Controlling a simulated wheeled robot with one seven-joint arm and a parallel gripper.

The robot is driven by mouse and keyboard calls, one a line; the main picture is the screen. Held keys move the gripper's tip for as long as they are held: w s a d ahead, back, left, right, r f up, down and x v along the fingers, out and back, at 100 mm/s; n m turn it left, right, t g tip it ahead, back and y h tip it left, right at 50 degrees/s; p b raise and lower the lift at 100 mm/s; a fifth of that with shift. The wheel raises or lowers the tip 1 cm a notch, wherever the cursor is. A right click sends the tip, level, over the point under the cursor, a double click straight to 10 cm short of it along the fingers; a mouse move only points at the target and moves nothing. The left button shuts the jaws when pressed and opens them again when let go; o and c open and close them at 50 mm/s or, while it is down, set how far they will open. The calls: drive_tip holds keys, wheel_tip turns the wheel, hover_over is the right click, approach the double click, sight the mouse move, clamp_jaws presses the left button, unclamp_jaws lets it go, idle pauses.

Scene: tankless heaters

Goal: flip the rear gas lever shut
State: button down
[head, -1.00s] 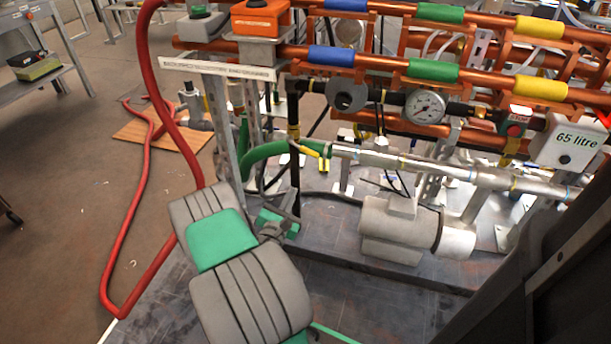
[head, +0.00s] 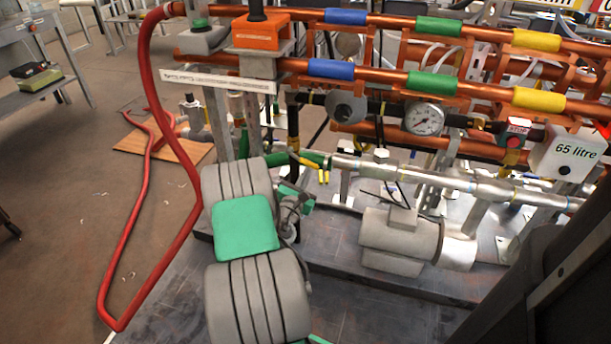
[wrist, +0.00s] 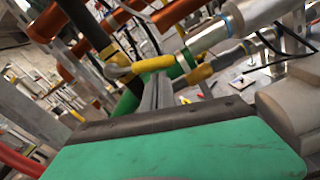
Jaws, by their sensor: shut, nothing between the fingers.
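A yellow lever (head: 303,160) sits beside the green hose end on the silver pipe in the head view. In the wrist view a yellow lever (wrist: 150,65) runs across just beyond my fingertips, with more yellow parts (wrist: 210,38) beside the pipe. I cannot tell which yellow part is the rear gas lever. My gripper (wrist: 157,82) is shut and empty, its grey fingers close to the lever; I cannot tell whether they touch it. In the head view the fingertips are hard to make out beyond the green hand block (head: 296,196).
A silver pipe (head: 400,176) runs right from the hose, above a grey motor-like cylinder (head: 400,235). A red hose (head: 150,210) loops down left. Open floor lies left.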

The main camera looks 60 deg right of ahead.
sight(312, 164)
drive_tip(key=r+n+p, duration=0.1)
drive_tip(key=p, duration=0.2)
drive_tip(key=s+r+n+p, duration=0.1)
drive_tip(key=r+p, duration=0.1)
drive_tip(key=p, duration=0.1)
drive_tip(key=shift+d+n, duration=0.1)
drive_tip(key=shift+n, duration=0.3)
drive_tip(key=shift+s+f, duration=0.1)
